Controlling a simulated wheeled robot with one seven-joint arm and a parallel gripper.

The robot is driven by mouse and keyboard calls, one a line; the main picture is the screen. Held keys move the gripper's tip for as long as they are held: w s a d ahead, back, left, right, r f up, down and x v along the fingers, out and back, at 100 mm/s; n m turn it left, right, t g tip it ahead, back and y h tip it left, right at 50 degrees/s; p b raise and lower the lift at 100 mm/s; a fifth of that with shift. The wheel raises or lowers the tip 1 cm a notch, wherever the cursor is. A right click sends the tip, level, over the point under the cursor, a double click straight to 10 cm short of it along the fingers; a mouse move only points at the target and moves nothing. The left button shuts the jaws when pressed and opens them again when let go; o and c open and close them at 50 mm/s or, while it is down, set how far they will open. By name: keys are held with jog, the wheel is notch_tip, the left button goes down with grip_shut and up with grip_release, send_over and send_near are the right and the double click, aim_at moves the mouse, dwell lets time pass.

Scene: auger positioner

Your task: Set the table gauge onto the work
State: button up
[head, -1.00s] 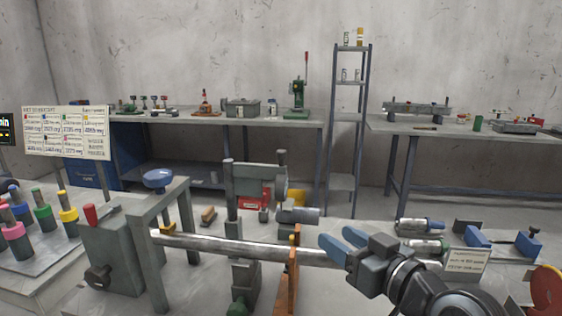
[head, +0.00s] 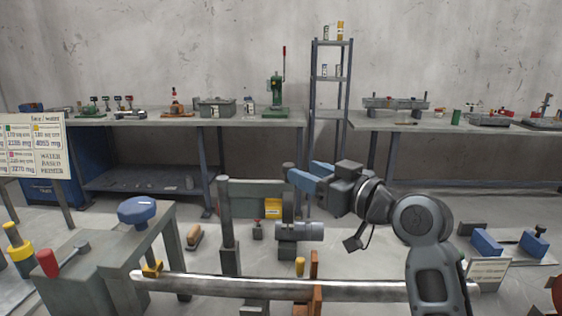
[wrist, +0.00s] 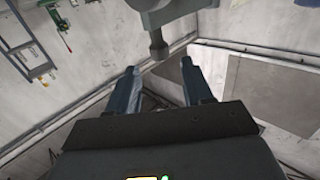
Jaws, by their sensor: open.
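A long round metal bar (head: 220,283), which looks like the work, lies level across the front. Behind it a grey-green block (head: 255,190) stands between two upright posts. I cannot tell for sure which piece is the table gauge. My gripper (head: 303,176) is open and empty, its blue fingers pointing left close by the right post's top. In the wrist view my gripper (wrist: 160,80) shows both fingers apart. A grey body with a round stub (wrist: 158,46) shows above and between the fingertips; I see no contact.
A grey stand with a blue knob (head: 139,211) is at the left, beside a red-handled box (head: 75,268). A grey cylinder (head: 300,231) and a yellow block (head: 272,208) sit behind the bar. Blue clamps (head: 487,243) lie right. Benches and a shelf (head: 331,110) line the wall.

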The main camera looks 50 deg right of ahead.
aim_at(289, 164)
jog(key=w, duration=0.4)
jog(key=w+p, duration=0.1)
jog(key=w, duration=0.1)
jog(key=shift+w+d, duration=0.1)
jog(key=shift+d, duration=0.25)
grip_shut()
